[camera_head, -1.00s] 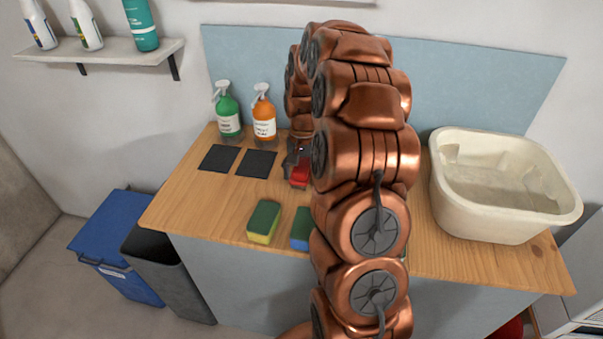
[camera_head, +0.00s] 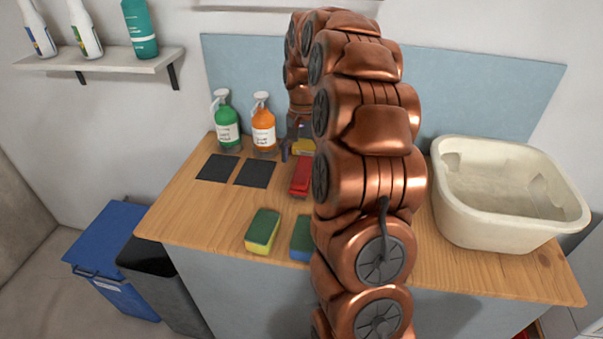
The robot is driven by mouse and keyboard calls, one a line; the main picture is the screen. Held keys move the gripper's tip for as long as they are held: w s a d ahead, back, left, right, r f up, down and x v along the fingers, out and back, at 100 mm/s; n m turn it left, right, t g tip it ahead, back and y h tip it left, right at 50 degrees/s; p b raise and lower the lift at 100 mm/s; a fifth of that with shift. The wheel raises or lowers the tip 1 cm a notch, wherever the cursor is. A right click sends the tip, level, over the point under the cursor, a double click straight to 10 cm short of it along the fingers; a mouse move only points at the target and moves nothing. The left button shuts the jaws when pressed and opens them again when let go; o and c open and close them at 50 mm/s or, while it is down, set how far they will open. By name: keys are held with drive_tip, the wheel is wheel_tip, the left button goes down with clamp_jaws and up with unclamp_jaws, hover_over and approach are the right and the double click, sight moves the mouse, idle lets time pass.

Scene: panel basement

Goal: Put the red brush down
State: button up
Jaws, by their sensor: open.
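The red brush (camera_head: 300,177) lies on the wooden counter (camera_head: 190,215), right of the dark squares and partly hidden by my copper arm. My gripper (camera_head: 292,150) is open just behind and above the brush, apart from it. Only part of the gripper shows, as my arm covers its right side. A yellow thing (camera_head: 303,147) shows beside the gripper, mostly hidden.
Two dark squares (camera_head: 218,167) (camera_head: 254,173) lie left of the brush. Green (camera_head: 226,122) and orange (camera_head: 263,127) spray bottles stand behind them. A yellow-green sponge (camera_head: 262,231) and a blue-green sponge (camera_head: 301,240) lie in front. A cream basin (camera_head: 510,220) stands right.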

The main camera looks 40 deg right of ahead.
sight(300, 173)
drive_tip(key=shift+w+d+r+b, duration=0.15)
drive_tip(key=shift+r+b, duration=0.25)
drive_tip(key=shift+r, duration=1.5)
drive_tip(key=shift+a+r, duration=0.1)
drive_tip(key=shift+a, duration=0.35)
drive_tip(key=s+a+n, duration=0.7)
drive_tip(key=s+a, duration=1.2)
drive_tip(key=a, duration=0.1)
drive_tip(key=s+a+f+n, duration=0.1)
drive_tip(key=s+f, duration=0.1)
drive_tip(key=s, duration=0.4)
drive_tip(key=s+a+f+n+h, duration=0.1)
drive_tip(key=s+f, duration=0.1)
drive_tip(key=s, duration=0.3)
drive_tip(key=shift+s+a+f+n+g, duration=0.3)
drive_tip(key=shift+s+f+g, duration=0.05)
drive_tip(key=shift+s+g, duration=0.05)
